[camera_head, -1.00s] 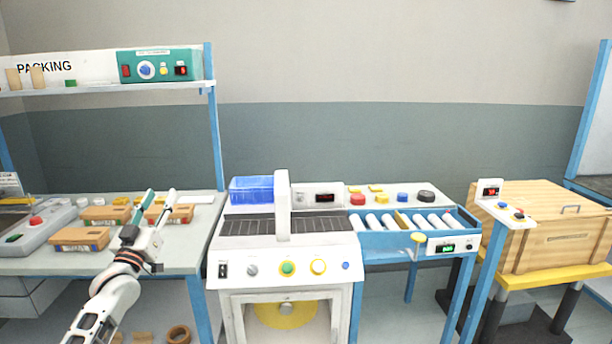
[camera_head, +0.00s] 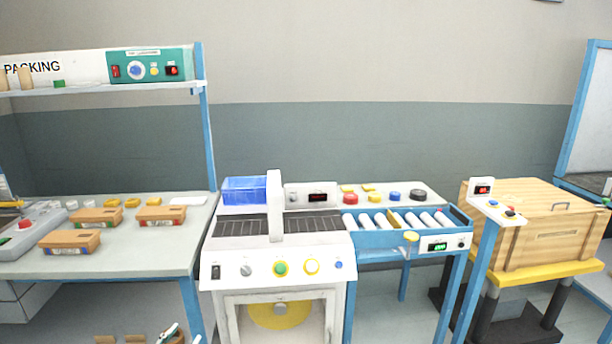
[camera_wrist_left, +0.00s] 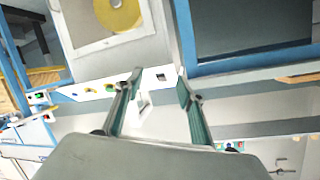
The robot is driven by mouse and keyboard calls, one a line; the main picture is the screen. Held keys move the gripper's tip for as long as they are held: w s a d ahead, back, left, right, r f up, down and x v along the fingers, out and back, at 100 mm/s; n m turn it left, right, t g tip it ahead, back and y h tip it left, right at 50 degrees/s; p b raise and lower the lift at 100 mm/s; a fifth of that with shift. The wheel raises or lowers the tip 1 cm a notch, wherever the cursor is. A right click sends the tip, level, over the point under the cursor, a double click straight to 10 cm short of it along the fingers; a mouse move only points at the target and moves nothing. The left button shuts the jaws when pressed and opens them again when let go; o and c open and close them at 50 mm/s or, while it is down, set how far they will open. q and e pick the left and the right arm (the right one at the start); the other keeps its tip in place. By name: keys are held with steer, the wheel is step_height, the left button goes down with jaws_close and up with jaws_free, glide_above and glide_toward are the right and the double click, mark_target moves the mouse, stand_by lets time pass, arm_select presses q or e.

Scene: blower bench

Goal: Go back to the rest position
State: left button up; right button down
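My left gripper (camera_head: 168,333) shows only as teal fingertips at the bottom edge of the head view, low in front of the packing table (camera_head: 150,262). In the left wrist view its two teal fingers (camera_wrist_left: 158,88) stand apart with nothing between them. The rest of the left arm is out of the head view. My right gripper is not in view.
Several small boxes, one of them a brown box (camera_head: 70,242), lie on the packing table. A white machine (camera_head: 283,252) with a blue bin (camera_head: 245,189) stands in the middle. A roller conveyor (camera_head: 372,242) and wooden crate (camera_head: 530,240) stand to the right.

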arm_select(q)
steer(key=s+d+f+g, duration=0.1)
steer(key=s+d+f, duration=0.3)
steer(key=s, duration=0.6)
steer(key=s+d+f+g+h, duration=0.1)
steer(key=s+d+f, duration=0.3)
steer(key=s, duration=0.7)
steer(key=s+d+f+n+g, duration=0.1)
steer(key=s+d+f, duration=0.3)
steer(key=s, duration=0.6)
steer(key=shift+s+d+f+g+h, duration=0.2)
steer(key=shift+s+f+g+h, duration=0.2)
steer(key=shift+g, duration=0.2)
